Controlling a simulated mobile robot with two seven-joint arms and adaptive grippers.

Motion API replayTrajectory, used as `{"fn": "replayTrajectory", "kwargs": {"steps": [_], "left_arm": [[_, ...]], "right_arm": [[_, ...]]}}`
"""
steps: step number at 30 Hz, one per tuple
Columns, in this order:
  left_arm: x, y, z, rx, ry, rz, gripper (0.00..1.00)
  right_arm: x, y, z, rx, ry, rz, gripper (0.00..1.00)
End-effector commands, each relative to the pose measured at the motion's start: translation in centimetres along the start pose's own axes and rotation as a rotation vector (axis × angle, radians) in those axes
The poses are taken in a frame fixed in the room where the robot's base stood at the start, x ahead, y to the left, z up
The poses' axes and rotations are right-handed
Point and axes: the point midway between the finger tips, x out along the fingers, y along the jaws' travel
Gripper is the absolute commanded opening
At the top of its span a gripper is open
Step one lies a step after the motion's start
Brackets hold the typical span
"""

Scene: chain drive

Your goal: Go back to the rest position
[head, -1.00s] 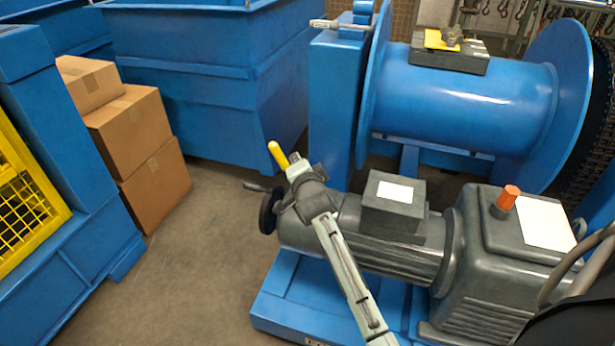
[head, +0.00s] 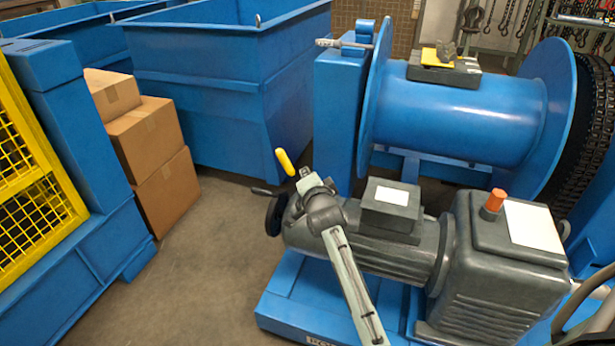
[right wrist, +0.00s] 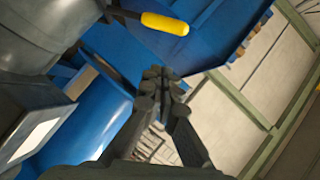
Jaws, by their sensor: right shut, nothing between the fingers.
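My right gripper (head: 304,174) shows in the head view at the end of my arm, which reaches up from the bottom over the dark grey motor (head: 385,235). Its fingers are shut and empty; they also show in the right wrist view (right wrist: 163,78). A yellow handle (head: 285,162) is just up and left of the fingertips. In the right wrist view the yellow handle (right wrist: 165,23) sits on a dark rod, apart from the fingers. My left gripper is out of view.
A blue drum (head: 460,115) stands behind the motor and grey gearbox (head: 500,270). A blue bin (head: 220,90), stacked cardboard boxes (head: 150,140) and a yellow mesh guard (head: 35,185) stand left. Grey floor (head: 210,260) is clear between them and the motor.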

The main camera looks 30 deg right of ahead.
Motion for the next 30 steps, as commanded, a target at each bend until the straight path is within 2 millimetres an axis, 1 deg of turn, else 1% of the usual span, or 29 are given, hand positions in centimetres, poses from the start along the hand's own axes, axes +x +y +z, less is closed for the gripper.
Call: {"fn": "replayTrajectory", "kwargs": {"steps": [10,12,14,17,18,20,21,23,24,26,27,29,30], "left_arm": [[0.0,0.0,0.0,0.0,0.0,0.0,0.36],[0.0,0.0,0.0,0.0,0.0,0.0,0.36],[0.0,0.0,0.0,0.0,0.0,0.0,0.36],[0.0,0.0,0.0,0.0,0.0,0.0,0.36],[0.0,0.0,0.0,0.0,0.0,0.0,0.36],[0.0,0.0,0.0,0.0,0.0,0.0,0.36],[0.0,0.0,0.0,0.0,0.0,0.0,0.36],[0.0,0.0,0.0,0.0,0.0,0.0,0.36],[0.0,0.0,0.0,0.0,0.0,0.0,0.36],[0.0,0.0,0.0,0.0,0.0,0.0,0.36],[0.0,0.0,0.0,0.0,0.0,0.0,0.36],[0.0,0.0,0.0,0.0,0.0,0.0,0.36],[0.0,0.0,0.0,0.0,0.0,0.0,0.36]], "right_arm": [[0.0,0.1,0.0,-0.002,-0.001,0.001,0.0],[-0.1,0.8,0.4,-0.023,-0.009,0.014,0.0],[-0.3,2.3,1.1,-0.071,-0.029,0.039,0.0],[-1.3,7.0,3.3,-0.222,-0.095,0.114,0.0],[-2.0,9.4,4.3,-0.303,-0.133,0.15,0.0],[-3.4,13.3,6.0,-0.435,-0.203,0.205,0.0],[-4.5,16.1,7.0,-0.526,-0.255,0.241,0.0],[-6.4,20.1,8.5,-0.658,-0.338,0.287,0.0],[-7.8,22.7,9.3,-0.742,-0.397,0.314,0.0],[-10.2,26.6,10.5,-0.867,-0.489,0.349,0.0],[-11.9,29.1,11.2,-0.946,-0.554,0.368,0.0],[-14.6,32.6,12.0,-1.061,-0.654,0.39,0.0],[-16.4,34.8,12.4,-1.132,-0.721,0.401,0.0]]}}
